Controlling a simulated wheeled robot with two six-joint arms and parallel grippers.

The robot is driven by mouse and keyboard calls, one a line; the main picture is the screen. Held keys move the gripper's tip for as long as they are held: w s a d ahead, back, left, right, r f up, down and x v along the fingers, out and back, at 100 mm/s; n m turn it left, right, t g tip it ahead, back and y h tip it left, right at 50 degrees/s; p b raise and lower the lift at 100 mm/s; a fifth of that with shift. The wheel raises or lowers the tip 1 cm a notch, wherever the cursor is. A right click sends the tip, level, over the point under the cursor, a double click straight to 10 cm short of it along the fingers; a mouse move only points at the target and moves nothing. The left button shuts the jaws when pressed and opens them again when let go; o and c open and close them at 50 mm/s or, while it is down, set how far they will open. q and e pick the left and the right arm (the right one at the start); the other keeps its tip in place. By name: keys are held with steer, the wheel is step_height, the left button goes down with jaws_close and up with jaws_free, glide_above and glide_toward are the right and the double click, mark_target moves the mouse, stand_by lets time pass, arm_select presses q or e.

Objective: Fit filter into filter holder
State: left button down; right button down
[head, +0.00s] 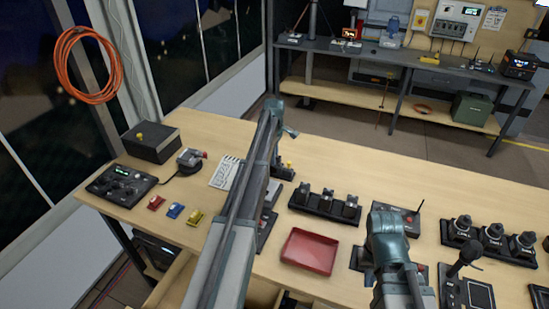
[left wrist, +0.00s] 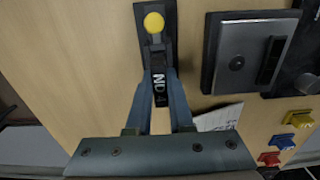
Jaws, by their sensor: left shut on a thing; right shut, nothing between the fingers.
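A black filter lettered "ND 4" (left wrist: 159,88) is between the two fingers of my left gripper (left wrist: 160,92), which is shut on it. Just beyond it in the left wrist view is a dark upright plate with a yellow knob (left wrist: 154,22); this knob also shows in the head view (head: 290,163). The filter's far end meets or overlaps this dark plate; I cannot tell whether it is seated. Which part is the filter holder is not certain.
A grey-and-black device (left wrist: 237,60) lies right of the fingers. Red (head: 155,202), blue (head: 175,211) and yellow (head: 195,217) pieces lie on the table. A red tray (head: 308,251) stands between my arms. Bare tabletop (head: 350,160) lies toward the back.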

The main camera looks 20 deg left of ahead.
arm_select(q)
steer(key=shift+f, duration=0.25)
arm_select(e)
steer(key=shift+f, duration=0.3)
arm_select(q)
steer(key=c, duration=0.7)
jaws_free()
steer(key=shift+r, duration=0.15)
arm_select(e)
steer(key=shift+r, duration=0.2)
arm_select(q)
step_height(320, 180, up, 14)
steer(key=p, duration=1.3)
steer(key=shift+f, duration=0.2)
arm_select(e)
step_height(320, 180, up, 14)
steer(key=shift+f, duration=0.25)
